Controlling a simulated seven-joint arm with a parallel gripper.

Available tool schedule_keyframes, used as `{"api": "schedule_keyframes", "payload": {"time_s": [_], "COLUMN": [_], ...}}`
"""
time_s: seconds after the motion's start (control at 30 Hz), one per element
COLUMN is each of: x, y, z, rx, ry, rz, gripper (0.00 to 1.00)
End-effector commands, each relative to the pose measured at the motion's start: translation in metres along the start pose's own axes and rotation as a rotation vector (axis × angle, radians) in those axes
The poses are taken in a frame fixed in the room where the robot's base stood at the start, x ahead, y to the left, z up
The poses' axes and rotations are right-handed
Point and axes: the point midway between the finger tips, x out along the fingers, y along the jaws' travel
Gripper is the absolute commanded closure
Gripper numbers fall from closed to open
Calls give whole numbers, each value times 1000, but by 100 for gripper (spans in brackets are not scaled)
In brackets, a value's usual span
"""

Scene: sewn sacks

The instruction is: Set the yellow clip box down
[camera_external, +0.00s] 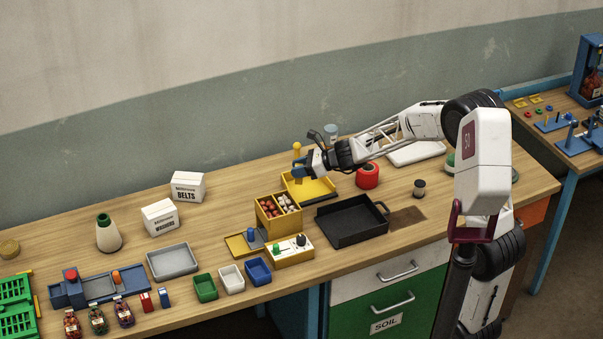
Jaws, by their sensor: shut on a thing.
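The yellow clip box (316,190) shows as a shallow yellow tray-like piece behind the black pan. A blue upright part with a yellow knob (297,147) rises at its back left. My gripper (301,169) reaches in from the right and is shut at the blue part, over the box's back left side. The fingertips are small and partly hidden, so the exact grip is unclear. The box looks about level. I cannot tell whether its underside touches the table.
A yellow two-compartment box (269,222) with red and white pieces stands close in front. A black pan (352,226) lies front right, and a red round container (367,175) stands right. The wooden table is clear between the carton marked BELTS (188,187) and the yellow pieces.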

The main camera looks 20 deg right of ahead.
Motion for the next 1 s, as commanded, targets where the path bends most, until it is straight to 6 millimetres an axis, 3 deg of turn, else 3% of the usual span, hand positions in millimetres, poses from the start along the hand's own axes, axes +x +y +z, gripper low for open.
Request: {"api": "schedule_keyframes", "payload": {"time_s": [0.4, 1.0], "x": [-82, -200], "y": [-48, -89], "z": [-35, -85], "rx": [46, 110], "ry": [1, 1], "rz": [-110, -263], "gripper": [90, 90]}}
